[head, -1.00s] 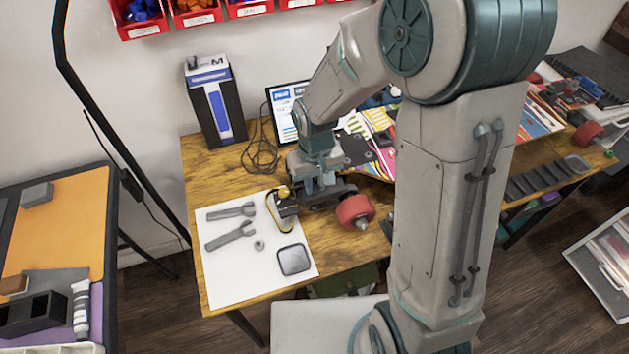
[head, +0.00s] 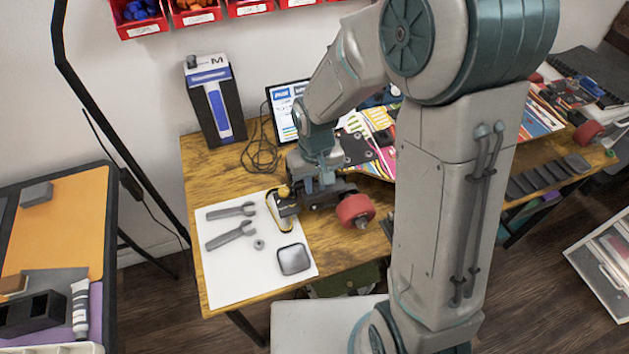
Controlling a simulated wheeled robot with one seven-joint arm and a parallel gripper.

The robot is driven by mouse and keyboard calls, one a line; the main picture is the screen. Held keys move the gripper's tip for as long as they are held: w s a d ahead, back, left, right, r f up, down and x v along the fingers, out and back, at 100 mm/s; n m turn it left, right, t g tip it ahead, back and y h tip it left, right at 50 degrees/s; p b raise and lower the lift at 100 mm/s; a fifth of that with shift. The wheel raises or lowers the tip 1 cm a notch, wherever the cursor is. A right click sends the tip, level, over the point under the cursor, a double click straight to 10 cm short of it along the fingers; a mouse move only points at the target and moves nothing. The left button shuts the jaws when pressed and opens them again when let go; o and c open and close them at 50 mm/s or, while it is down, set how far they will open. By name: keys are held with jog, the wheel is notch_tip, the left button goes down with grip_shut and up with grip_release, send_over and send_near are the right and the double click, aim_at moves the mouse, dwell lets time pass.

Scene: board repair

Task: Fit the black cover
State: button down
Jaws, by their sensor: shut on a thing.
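My gripper (head: 322,184) points down over the axle assembly (head: 326,196) at the upturned board's near end. It is shut on a dark part there, mostly hidden by the fingers; I cannot tell whether this is the black cover. The assembly has a red wheel (head: 355,210) on its right. On its left is a loop-shaped belt (head: 282,211), dark with a yellow edge, beside a grey block.
Two grey wrenches (head: 230,236) and a small nut (head: 259,244) lie on the mat. A tall black and blue box (head: 216,105), a coiled cable (head: 262,155) and a screen (head: 284,106) stand behind. My arm hides the table's middle right.

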jog(key=shift+f, duration=0.1)
jog(key=shift+f+b, duration=0.35)
jog(key=shift+b, duration=0.05)
jog(key=shift+f+b, duration=0.2)
jog(key=shift+b, duration=0.1)
dwell(1.3)
jog(key=c, duration=1.2)
grip_release()
jog(key=shift+r, duration=0.1)
jog(key=shift+c, duration=0.2)
jog(key=shift+c, duration=1)
jog(key=shift+r+p, duration=2.85)
jog(key=shift+r, duration=0.9)
